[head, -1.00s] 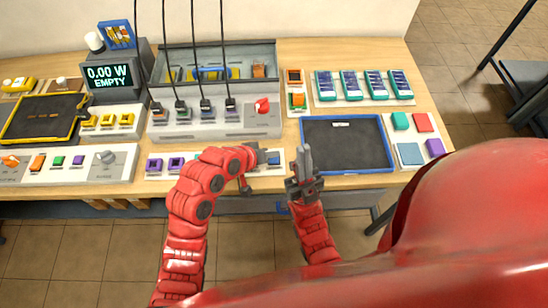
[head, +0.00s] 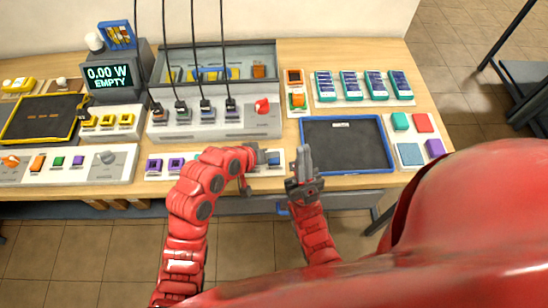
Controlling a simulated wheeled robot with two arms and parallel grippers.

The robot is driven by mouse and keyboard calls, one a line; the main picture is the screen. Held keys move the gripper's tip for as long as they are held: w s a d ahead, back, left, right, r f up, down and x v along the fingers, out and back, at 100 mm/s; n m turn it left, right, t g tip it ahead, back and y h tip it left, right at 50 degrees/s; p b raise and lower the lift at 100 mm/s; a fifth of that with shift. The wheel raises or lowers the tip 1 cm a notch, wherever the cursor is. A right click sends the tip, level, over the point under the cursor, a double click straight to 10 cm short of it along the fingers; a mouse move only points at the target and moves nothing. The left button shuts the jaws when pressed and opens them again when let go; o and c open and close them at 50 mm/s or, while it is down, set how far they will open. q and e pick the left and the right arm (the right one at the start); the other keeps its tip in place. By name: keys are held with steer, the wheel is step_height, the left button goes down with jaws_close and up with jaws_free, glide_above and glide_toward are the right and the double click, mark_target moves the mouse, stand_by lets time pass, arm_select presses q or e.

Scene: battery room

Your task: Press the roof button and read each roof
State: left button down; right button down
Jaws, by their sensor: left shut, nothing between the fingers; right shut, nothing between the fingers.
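The display (head: 109,77) at the back left reads "0.00 W EMPTY". Several teal blocks with blue panel tops, which look like the roofs, stand in a pale tray (head: 362,103) at the back right. My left gripper (head: 268,157) is shut, at a blue button (head: 274,158) on the white strip along the table's front edge; I cannot tell whether it touches it. My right gripper (head: 303,152) is shut and empty, pointing up beside the front left corner of the blue-rimmed dark tray (head: 345,172). I cannot tell which button is the roof button.
A white panel (head: 240,126) with a red knob (head: 262,105) and several black cables stands mid-table. Purple buttons (head: 154,165) sit left of my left arm. Coloured blocks (head: 410,154) lie at right.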

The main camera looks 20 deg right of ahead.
mark_target(271, 162)
stand_by(0.6)
arm_select(q)
steer(key=shift+f+b, duration=0.4)
steer(key=shift+f, duration=0.05)
steer(key=shift+f+b, duration=0.3)
steer(key=shift+f, duration=0.05)
stand_by(0.4)
stand_by(0.4)
steer(key=shift+r+p, duration=0.3)
steer(key=shift+r, duration=0.5)
steer(key=shift+r, duration=0.15)
steer(key=shift+r+p, duration=1.1)
steer(key=shift+r, duration=1.3)
steer(key=shift+a+f, duration=0.1)
